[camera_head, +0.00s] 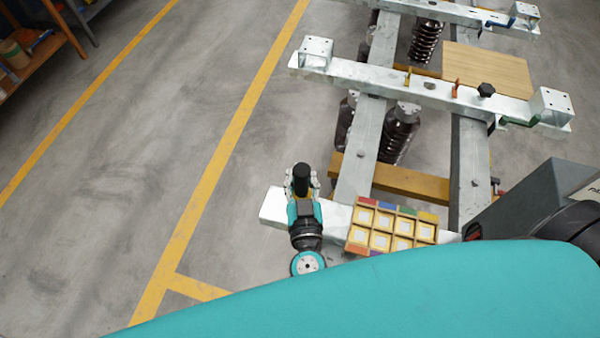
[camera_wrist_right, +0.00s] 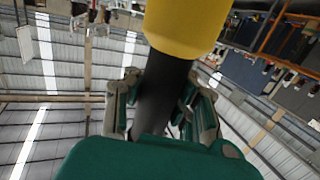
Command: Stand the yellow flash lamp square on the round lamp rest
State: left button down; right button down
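My right gripper (camera_head: 302,183) is in the middle of the head view, above the left end of a pale metal beam. It is shut on the black handle of the yellow flash lamp. The black handle (camera_head: 301,178) sticks up between the fingers in the head view. In the right wrist view the handle (camera_wrist_right: 163,95) passes between the fingers, and the lamp's yellow head (camera_wrist_right: 187,25) is at the top edge. The yellow head does not show in the head view. I cannot make out the round lamp rest. My left gripper is not in view.
A wooden compartment tray (camera_head: 392,228) with coloured edges lies just right of the gripper on the near beam (camera_head: 272,205). A metal frame (camera_head: 370,150) with dark coils and a wooden board (camera_head: 488,70) extends behind. A grey box (camera_head: 535,200) stands at right.

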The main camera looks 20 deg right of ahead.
jog(key=c, duration=1.9)
grip_release()
jog(key=shift+f, duration=0.1)
jog(key=o, duration=0.6)
